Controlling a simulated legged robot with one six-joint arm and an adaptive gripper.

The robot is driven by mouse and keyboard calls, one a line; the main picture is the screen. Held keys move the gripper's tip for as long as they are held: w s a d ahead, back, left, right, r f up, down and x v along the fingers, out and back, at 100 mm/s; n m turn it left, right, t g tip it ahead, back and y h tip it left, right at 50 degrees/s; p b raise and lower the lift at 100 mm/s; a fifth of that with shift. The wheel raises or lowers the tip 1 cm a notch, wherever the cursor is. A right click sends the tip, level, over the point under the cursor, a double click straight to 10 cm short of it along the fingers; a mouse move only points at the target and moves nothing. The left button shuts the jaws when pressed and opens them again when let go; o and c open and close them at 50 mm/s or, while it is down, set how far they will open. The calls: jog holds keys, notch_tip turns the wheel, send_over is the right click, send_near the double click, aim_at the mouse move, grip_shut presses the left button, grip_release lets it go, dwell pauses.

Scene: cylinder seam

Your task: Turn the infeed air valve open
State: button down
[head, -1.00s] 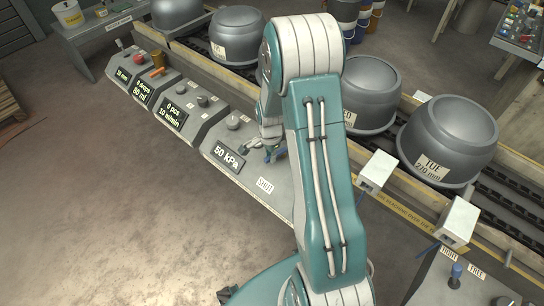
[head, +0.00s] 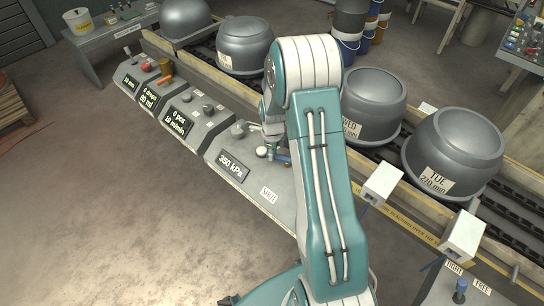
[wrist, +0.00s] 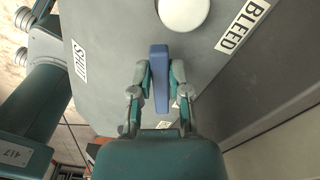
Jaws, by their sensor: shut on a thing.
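The air valve has a blue lever handle (wrist: 160,80), seen in the wrist view with its long bar between my fingers. My gripper (wrist: 161,68) is shut on this handle, one finger on each side. In the head view the handle (head: 284,159) shows only in part beside my arm. The panel's display (head: 233,167) reads 350 kPa. A SHUT label (head: 268,195) lies on the panel, and it also shows in the wrist view (wrist: 79,61). A BLEED label (wrist: 242,26) lies on the other side of the handle. My gripper partly hides another white label.
A white round disc (wrist: 183,12) sits close past the handle's end. A grey knob (head: 239,129) stands further along the panel. Large grey drums (head: 452,148) line the conveyor behind. White boxes (head: 382,183) stand on the rail right of my arm. Open floor lies at left.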

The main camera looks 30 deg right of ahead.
jog(key=shift+w+d+m, duration=0.3)
jog(key=shift+d+m, duration=0.15)
jog(key=shift+m, duration=0.7)
jog(key=shift+w+d+m, duration=0.25)
jog(key=shift+d+m, duration=0.15)
jog(key=shift+m, duration=0.75)
jog(key=c, duration=0.6)
grip_release()
jog(key=shift+w, duration=0.1)
notch_tip(320, 180, up, 12)
jog(key=shift+f, duration=0.1)
